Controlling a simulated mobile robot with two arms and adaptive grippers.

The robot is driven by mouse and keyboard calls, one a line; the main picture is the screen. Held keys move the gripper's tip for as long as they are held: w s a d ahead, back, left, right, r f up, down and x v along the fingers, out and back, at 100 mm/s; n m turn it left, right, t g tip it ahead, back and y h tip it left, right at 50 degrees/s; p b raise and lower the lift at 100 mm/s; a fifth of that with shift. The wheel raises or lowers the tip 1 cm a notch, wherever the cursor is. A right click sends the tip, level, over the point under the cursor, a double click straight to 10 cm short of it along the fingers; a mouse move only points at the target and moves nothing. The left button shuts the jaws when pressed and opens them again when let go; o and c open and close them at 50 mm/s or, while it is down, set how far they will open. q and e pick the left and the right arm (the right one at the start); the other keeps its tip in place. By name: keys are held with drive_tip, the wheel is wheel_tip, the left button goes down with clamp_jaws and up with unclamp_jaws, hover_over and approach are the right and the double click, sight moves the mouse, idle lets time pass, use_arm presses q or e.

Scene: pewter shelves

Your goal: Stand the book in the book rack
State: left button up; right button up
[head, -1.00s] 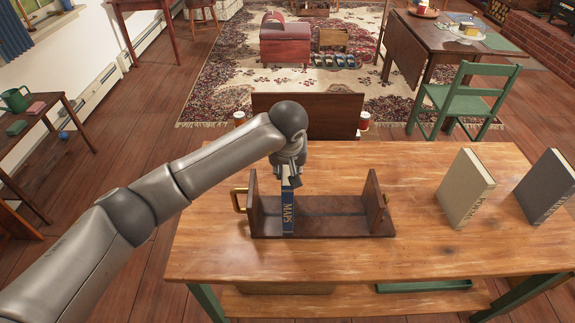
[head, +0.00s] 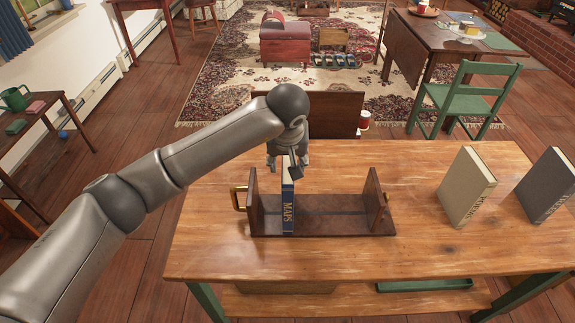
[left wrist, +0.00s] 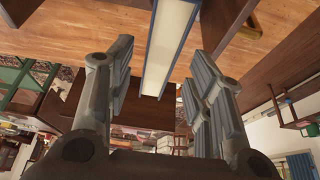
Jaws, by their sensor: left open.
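The blue book (head: 288,205) with MAPS on its spine stands upright in the dark wooden book rack (head: 340,222), nearer its left end. In the left wrist view the book (left wrist: 168,45) shows its pale page edge and blue covers. My left gripper (head: 288,170) is at the top of the book in the head view. In the left wrist view its fingers (left wrist: 160,90) are spread on both sides of the book with gaps between. It is open and holds nothing. My right gripper is not in view.
A beige book (head: 465,188) and a dark grey book (head: 547,187) stand on the wooden table (head: 420,255) right of the rack. The rack has brass handles on its end walls.

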use_arm(q)
drive_tip(key=b+v, duration=0.1)
drive_tip(key=v, duration=0.7)
drive_tip(key=shift+s+r, duration=0.1)
